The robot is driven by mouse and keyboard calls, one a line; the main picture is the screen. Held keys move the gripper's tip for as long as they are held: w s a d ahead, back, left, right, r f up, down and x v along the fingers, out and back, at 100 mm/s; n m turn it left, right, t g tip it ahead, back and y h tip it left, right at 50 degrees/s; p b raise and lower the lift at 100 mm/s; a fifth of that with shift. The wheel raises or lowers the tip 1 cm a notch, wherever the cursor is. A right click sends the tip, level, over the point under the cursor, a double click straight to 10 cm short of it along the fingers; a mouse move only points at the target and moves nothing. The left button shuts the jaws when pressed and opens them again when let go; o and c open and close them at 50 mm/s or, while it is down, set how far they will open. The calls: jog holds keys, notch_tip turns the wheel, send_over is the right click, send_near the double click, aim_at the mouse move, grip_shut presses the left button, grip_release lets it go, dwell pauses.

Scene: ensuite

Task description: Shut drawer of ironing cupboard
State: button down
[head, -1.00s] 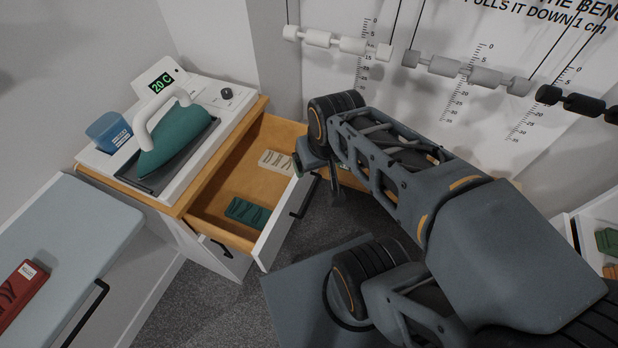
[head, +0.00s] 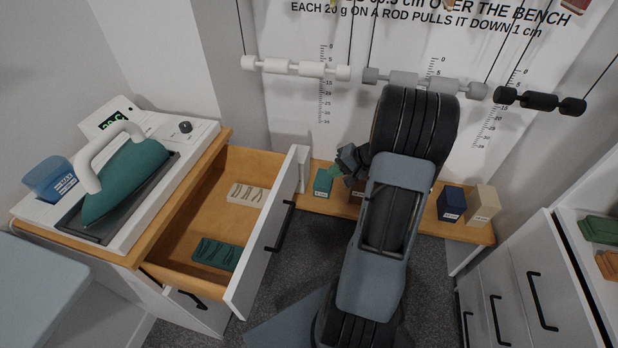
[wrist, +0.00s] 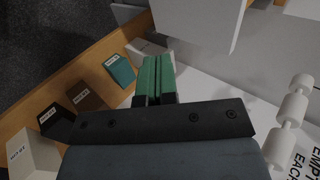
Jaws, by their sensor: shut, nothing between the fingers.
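The ironing cupboard (head: 203,316) stands at the left in the head view, with a teal iron (head: 128,178) on top. Its wooden drawer (head: 190,225) is pulled well out. The white drawer front (head: 255,262) has a black bar handle (head: 280,226). A cream item (head: 248,195) and a dark green item (head: 217,254) lie inside. My gripper (head: 336,173) is right of the drawer front's far end, over the low wooden bench. In the wrist view its green fingers (wrist: 155,76) are together and empty. Contact with the drawer front cannot be told.
Labelled blocks, including a teal one (head: 323,182), a navy one (head: 451,204) and a cream one (head: 483,205), stand on the bench (head: 420,225). Hanging rods (head: 296,68) are on the wall behind. White drawers (head: 515,300) stand at right. Carpet is free between drawer and arm.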

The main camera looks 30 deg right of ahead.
aim_at(293, 182)
jog(key=x, duration=0.7)
jog(key=a+r+x, duration=0.1)
jog(key=x, duration=0.3)
jog(key=shift+w, duration=0.45)
jog(key=shift+w+a+f+p, duration=0.1)
jog(key=shift+w+a+p, duration=0.2)
jog(key=shift+w+a, duration=0.35)
